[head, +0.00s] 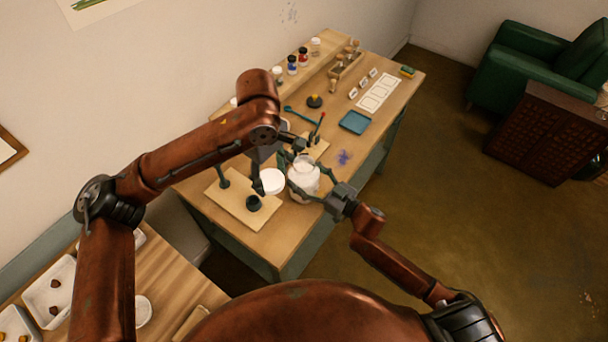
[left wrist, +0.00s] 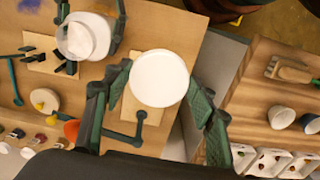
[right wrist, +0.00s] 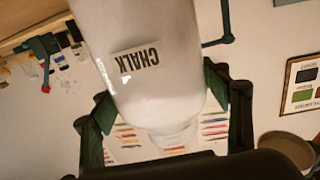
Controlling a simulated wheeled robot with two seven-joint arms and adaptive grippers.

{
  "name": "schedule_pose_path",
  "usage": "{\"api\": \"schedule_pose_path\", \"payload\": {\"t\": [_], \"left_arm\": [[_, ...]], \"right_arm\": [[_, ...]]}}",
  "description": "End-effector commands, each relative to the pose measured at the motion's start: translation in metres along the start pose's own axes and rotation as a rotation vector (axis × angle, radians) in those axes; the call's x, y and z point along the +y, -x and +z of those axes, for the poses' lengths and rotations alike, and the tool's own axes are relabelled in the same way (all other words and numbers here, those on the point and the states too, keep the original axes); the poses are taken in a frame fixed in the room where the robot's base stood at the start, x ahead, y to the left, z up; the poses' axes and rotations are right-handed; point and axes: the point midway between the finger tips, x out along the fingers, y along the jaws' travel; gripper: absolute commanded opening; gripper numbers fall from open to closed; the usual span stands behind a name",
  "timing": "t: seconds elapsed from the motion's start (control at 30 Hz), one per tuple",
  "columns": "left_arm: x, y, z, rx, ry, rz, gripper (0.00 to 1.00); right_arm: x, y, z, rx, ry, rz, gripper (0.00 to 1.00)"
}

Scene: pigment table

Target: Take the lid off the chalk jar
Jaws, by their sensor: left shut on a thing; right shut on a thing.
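The white chalk jar (head: 303,180) stands at the table's near right side, its mouth uncovered in the left wrist view (left wrist: 82,40). My right gripper (head: 310,182) is shut around the jar's body. In the right wrist view the jar (right wrist: 145,70) shows its CHALK label upside down. The round white lid (head: 270,181) is apart from the jar, just left of it. My left gripper (left wrist: 160,80) is shut on the lid and holds it over a wooden board. In the left wrist view the lid (left wrist: 158,78) hides the tabletop beneath it.
The wooden board (head: 232,208) with a dark stand lies below and left of the lid. A blue tray (head: 354,122), white cards (head: 378,92) and small bottles (head: 292,64) are farther back. A second table (head: 180,275) with white trays is at the lower left.

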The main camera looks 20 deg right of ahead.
Motion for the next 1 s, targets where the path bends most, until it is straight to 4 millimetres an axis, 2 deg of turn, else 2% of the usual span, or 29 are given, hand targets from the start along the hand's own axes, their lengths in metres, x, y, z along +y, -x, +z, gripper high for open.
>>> {"api": "schedule_pose_path", "payload": {"t": [0.13,0.17,0.4,0.77,0.87,1.0], "left_arm": [[0.000,-0.001,0.000,0.000,0.000,0.000,0.23],[0.000,-0.001,0.000,0.000,0.000,0.000,0.23],[0.000,-0.001,0.000,0.000,0.000,0.000,0.23],[0.000,0.001,0.000,0.000,0.000,0.000,0.23],[0.000,0.001,0.000,0.000,0.000,0.000,0.23],[0.000,0.001,0.000,0.000,0.000,0.000,0.23]], "right_arm": [[0.000,-0.001,0.000,0.005,0.001,-0.002,0.02],[0.000,0.000,0.003,-0.001,-0.001,0.000,0.70],[0.000,0.000,0.003,-0.001,0.000,0.000,0.87],[0.000,0.001,-0.001,0.000,0.001,0.000,0.87],[0.000,0.013,0.002,-0.004,-0.002,0.001,0.87],[0.000,0.041,0.002,-0.004,-0.001,0.001,0.87]]}}
